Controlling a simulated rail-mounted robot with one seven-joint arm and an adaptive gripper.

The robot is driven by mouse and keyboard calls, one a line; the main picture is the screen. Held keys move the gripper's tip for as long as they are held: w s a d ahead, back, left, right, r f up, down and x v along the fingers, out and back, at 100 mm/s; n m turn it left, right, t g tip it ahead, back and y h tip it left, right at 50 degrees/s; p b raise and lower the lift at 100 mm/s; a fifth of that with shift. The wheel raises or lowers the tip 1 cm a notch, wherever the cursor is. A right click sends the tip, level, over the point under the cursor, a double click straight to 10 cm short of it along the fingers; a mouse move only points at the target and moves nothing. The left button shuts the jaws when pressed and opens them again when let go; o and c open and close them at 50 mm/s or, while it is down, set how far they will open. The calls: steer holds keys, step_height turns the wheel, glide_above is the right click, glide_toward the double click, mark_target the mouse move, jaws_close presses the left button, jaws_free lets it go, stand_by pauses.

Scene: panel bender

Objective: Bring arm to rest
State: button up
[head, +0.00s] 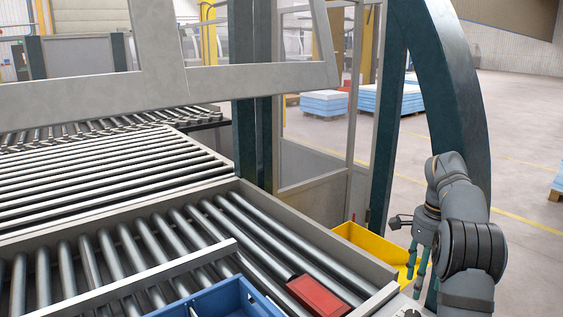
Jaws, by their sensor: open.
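My arm (467,240) is at the right of the head view, dark grey and bent, in front of the dark teal curved frame. My gripper (418,272) hangs below its wrist with slim teal fingers pointing down. It is open, and I see nothing held between the fingers. It is beside the right edge of the yellow bin (372,238), which partly shows behind the conveyor's edge. I cannot tell the exact gap between the fingers and the bin.
A red box (322,297) and a blue crate (205,303) are on the roller conveyor (130,252) at the front. A teal curved frame (452,75) rises behind my arm. A metal mesh-like door (312,172) stands behind. Open floor (525,180) lies to the right.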

mark_target(413, 314)
step_height(413, 314, down, 10)
steer(key=shift+f, duration=0.1)
steer(key=shift+n+p, duration=0.65)
steer(key=shift+n, duration=0.55)
steer(key=n+p, duration=0.1)
steer(key=n, duration=0.2)
steer(key=n+p, duration=0.1)
steer(key=n, duration=0.2)
steer(key=n+p, duration=0.2)
steer(key=n, duration=0.2)
steer(key=shift+n, duration=0.3)
steer(key=n+p, duration=0.2)
steer(key=n, duration=0.1)
steer(key=shift+r, duration=0.6)
steer(key=shift+a, duration=0.1)
